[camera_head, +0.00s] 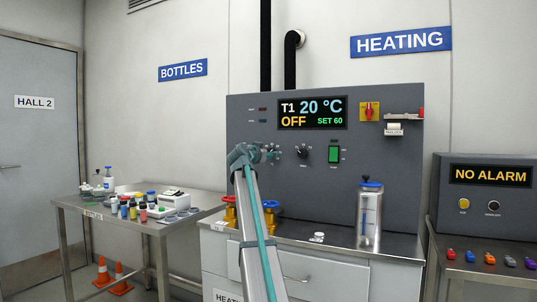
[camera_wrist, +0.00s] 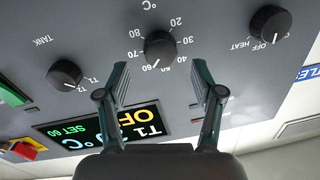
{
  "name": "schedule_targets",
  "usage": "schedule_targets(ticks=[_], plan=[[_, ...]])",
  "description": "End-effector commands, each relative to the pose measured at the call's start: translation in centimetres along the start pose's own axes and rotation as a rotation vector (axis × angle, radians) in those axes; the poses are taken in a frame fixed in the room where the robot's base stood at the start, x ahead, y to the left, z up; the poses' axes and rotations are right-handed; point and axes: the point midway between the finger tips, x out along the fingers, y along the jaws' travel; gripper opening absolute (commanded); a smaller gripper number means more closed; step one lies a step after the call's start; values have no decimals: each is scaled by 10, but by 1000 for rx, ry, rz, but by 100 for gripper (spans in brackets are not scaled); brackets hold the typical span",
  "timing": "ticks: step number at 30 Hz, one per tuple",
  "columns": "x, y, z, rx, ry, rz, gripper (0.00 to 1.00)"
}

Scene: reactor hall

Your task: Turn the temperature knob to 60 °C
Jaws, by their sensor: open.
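The temperature knob (camera_wrist: 160,47) is a dark round knob with a °C scale around it, upside down in the wrist view. Its white mark points toward the 60. My gripper (camera_wrist: 161,78) is open, its two fingers apart on either side of the knob's lower part in that picture. I cannot tell whether they touch it, and nothing is held between them. In the head view my gripper (camera_head: 243,157) is in front of the grey heating panel (camera_head: 375,165) and partly hides the knobs there. The display (camera_head: 312,113) reads T1 20 °C, OFF, SET 60.
The OFF/HEAT knob (camera_wrist: 269,24) and the TANK knob (camera_wrist: 64,74) flank the temperature knob. A green switch (camera_head: 334,154) and a red-and-yellow switch (camera_head: 369,111) are on the panel.

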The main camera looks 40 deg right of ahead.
Motion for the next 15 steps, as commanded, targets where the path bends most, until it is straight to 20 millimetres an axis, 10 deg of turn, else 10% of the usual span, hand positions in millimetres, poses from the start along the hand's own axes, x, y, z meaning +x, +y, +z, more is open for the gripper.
schedule_targets(ticks=[15], plan=[[-81, 1, 0, 1, 0, 0, 67]])
